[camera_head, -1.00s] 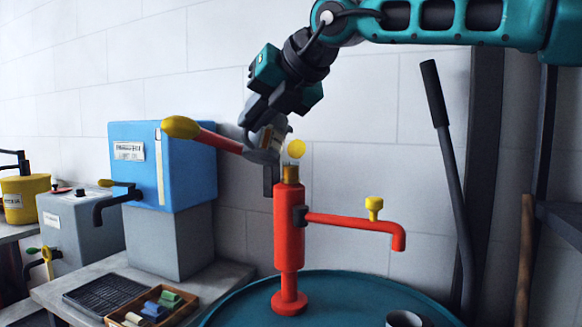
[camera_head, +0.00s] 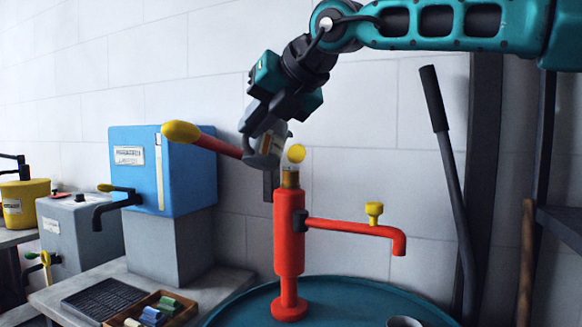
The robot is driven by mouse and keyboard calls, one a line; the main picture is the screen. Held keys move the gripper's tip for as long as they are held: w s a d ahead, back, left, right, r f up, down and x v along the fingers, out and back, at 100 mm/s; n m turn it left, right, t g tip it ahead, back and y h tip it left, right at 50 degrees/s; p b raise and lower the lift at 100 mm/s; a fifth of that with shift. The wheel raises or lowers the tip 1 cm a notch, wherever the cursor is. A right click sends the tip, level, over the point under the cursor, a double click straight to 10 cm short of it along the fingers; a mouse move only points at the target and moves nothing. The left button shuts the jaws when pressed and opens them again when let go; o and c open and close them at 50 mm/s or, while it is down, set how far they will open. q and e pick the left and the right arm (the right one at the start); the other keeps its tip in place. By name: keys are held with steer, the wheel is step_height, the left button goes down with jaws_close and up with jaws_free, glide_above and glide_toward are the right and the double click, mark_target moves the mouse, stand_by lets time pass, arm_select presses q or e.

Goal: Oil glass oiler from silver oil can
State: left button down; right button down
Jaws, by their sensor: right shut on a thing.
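A grey-silver can with a pale label, seemingly the silver oil can (camera_head: 266,152), is tilted in my right gripper (camera_head: 261,124). The gripper is shut on it, and the fingers hide part of it. The can is just left of and above a small glass cup with amber colour, seemingly the glass oiler (camera_head: 290,178), on top of the red pump (camera_head: 289,235). A round yellow lid (camera_head: 297,153) stands above the cup. I cannot tell whether can and cup touch or whether oil flows. My left gripper is not in view.
The pump's lever with its yellow grip (camera_head: 181,131) reaches left behind the can. The red spout (camera_head: 355,228) points right. A teal drum top (camera_head: 350,292) is below. A blue box (camera_head: 171,168) stands left, and a dark lever (camera_head: 449,160) right.

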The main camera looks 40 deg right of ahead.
steer(key=shift+d+r+p, duration=0.1)
steer(key=shift+r+p, duration=0.35)
steer(key=shift+p, duration=0.15)
stand_by(0.6)
steer(key=shift+d+r+m+y+p, duration=0.1)
steer(key=shift+r+m+y+p, duration=0.3)
steer(key=shift+p, duration=0.3)
